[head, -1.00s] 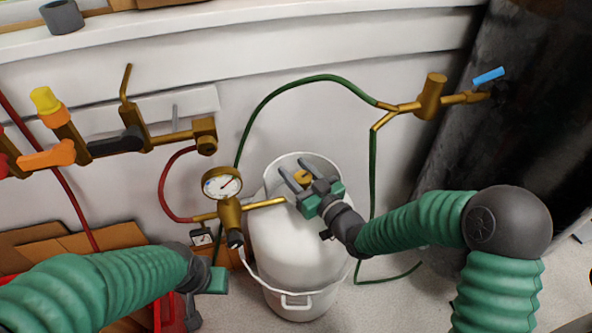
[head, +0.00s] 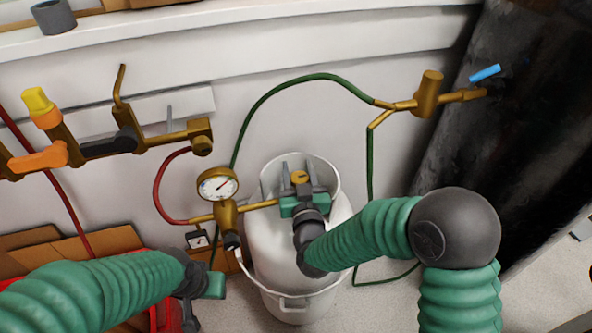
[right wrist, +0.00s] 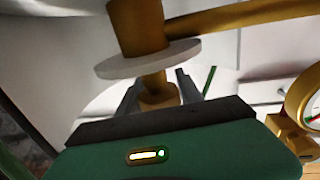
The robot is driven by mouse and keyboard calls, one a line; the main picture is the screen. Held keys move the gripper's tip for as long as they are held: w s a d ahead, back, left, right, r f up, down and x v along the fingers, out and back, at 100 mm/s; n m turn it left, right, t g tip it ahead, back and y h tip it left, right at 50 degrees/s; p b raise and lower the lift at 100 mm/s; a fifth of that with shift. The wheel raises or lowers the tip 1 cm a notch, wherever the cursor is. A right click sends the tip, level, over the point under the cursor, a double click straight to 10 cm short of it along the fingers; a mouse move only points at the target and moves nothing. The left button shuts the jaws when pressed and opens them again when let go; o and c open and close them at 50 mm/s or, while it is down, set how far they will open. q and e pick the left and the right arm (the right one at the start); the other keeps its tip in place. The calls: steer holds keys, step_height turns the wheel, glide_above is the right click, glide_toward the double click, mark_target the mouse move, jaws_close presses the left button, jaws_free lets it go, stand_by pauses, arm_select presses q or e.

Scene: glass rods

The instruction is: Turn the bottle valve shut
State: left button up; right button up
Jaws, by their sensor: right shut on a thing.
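The white gas bottle (head: 295,245) stands upright on the floor, with a raised collar around its top. Its brass valve (head: 299,177) sits inside the collar, with a brass pipe running left to a round gauge (head: 218,185). My right gripper (head: 299,172) reaches in from the front, its two grey fingers on either side of the valve and shut on it. The right wrist view shows a brass part (right wrist: 158,92) between the fingers, below a pale disc (right wrist: 148,60). My left gripper (head: 213,285) is at the lower left, apart from the bottle; its fingers are unclear.
A green hose (head: 300,78) arches from behind the bottle to a brass fitting (head: 428,95) with a blue lever (head: 485,73). A brass manifold with an orange handle (head: 38,160) is on the left wall. Cardboard (head: 60,245) lies lower left. A dark column (head: 500,130) stands at right.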

steer(key=shift+d+h, duration=0.1)
steer(key=shift+h, duration=0.3)
steer(key=o, duration=1.4)
steer(key=shift+s, duration=0.15)
steer(key=s+d+p, duration=0.1)
steer(key=s+p, duration=0.9)
steer(key=s, duration=0.6)
steer(key=shift+s+d, duration=0.25)
steer(key=shift+d, duration=0.05)
steer(key=shift+w+f, duration=0.1)
steer(key=shift+w, duration=0.05)
